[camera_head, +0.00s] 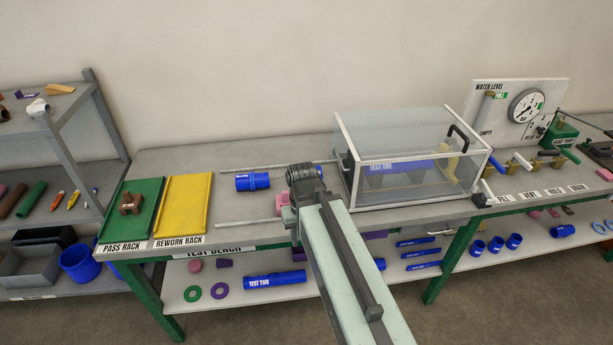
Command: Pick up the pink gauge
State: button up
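A small pink piece (283,199) shows at the left side of my arm's end, over the front of the test bench, partly hidden by the arm. I cannot tell whether it is the pink gauge. A pink round piece (195,265) lies on the bench's lower shelf at the left. My arm reaches up from the bottom of the view, and my gripper (302,178) is at its dark end over the bench top. The fingers cannot be made out, so I cannot tell whether they are open or hold anything.
A blue pipe fitting (252,181) lies left of my gripper. A clear-walled tank (405,145) stands close on the right. The green pass rack (130,212) and yellow rework rack (183,205) are at the left. A blue tube (275,281) lies on the lower shelf.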

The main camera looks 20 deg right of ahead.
aim_at(282, 199)
jog(key=z, duration=0.15)
jog(key=i, duration=1)
jog(key=z, duration=0.1)
